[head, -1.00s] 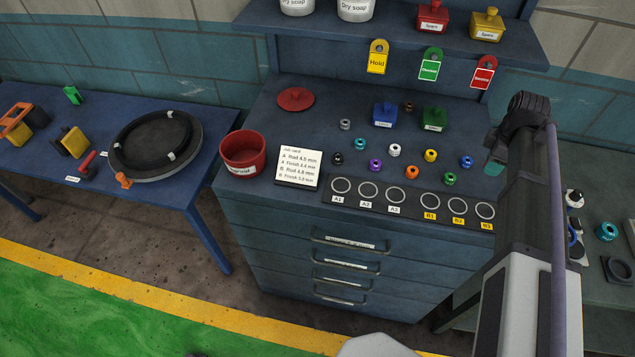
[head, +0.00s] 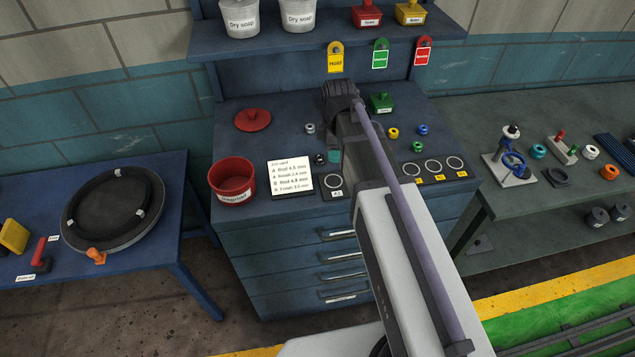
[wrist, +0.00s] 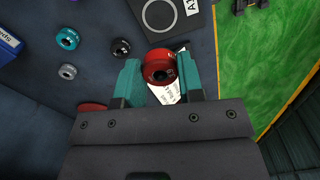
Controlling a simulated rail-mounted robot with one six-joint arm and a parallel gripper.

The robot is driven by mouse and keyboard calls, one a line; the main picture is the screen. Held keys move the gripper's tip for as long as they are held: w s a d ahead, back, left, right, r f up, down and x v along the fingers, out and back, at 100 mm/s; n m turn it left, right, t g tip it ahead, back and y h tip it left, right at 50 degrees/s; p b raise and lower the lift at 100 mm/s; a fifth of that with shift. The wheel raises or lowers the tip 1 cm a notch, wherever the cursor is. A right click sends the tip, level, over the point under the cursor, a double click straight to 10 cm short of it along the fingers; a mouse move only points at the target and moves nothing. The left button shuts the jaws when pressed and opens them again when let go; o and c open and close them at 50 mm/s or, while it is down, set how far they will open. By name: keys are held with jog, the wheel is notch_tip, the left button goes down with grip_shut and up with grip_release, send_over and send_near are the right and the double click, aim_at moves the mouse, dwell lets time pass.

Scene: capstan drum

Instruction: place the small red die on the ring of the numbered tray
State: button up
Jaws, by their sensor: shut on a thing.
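The small red die (wrist: 158,66) is a round red piece with a dark hole, held between the teal fingers of my gripper (wrist: 160,74) in the wrist view. In the head view my gripper (head: 334,157) is over the cabinet top, and my arm hides the die. The black numbered tray (wrist: 196,20) has a pale ring (wrist: 163,14) just beyond the die in the wrist view, beside a label starting with A. In the head view the tray's left ring (head: 332,182) and three right rings show. My arm covers the middle of the tray.
A white job card (head: 290,178) stands left of the tray, near a red tub (head: 232,179) and a red lid (head: 253,119). Teal (wrist: 67,38), black (wrist: 120,47) and grey (wrist: 67,71) dies lie near my gripper. A green box (head: 381,103) stands behind.

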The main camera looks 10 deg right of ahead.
aim_at(334, 181)
notch_tip(334, 181, down, 10)
jog(key=b, duration=0.9)
jog(key=shift+f+b, duration=0.2)
jog(key=shift+b, duration=0.15)
jog(key=shift+r+p, duration=0.3)
jog(key=shift+f, duration=0.25)
jog(key=o, duration=1)
jog(key=shift+r, duration=0.1)
jog(key=shift+c, duration=0.2)
notch_tip(334, 181, up, 13)
jog(key=p, duration=1.2)
jog(key=shift+f, duration=0.2)
jog(key=s+m, duration=1.4)
jog(key=m, duration=0.2)
notch_tip(334, 181, down, 9)
jog(key=b, duration=0.9)
jog(key=shift+f, duration=0.2)
